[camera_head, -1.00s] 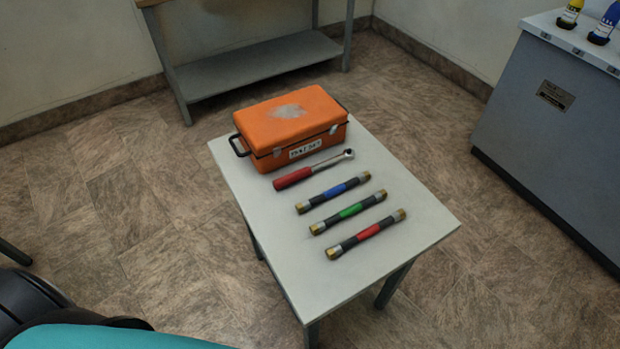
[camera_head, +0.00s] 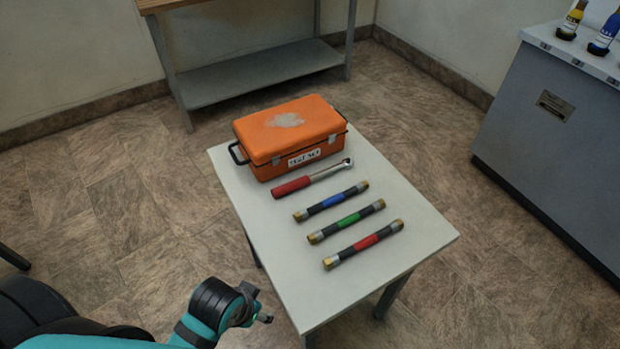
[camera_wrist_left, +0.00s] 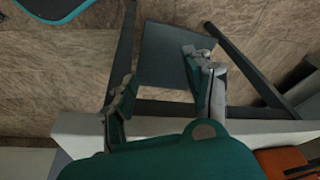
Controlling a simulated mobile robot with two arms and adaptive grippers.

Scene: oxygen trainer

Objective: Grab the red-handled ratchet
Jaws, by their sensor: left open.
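The red-handled ratchet (camera_head: 312,179) lies on the small grey table (camera_head: 250,218), just in front of the orange toolbox, its red handle to the left and metal head to the right. My left gripper (camera_head: 268,319) is at the table's near left edge, well short of the ratchet. In the left wrist view its two fingers (camera_wrist_left: 165,92) are spread apart with nothing between them. The ratchet cannot be made out in the wrist view. My right gripper is not in view.
The orange toolbox (camera_head: 290,137) stands behind the ratchet. Hoses with a blue (camera_head: 332,202), a green (camera_head: 347,221) and a red band (camera_head: 364,243) lie in front of it. A grey cabinet (camera_head: 550,130) with bottles stands right. The table's near left part is clear.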

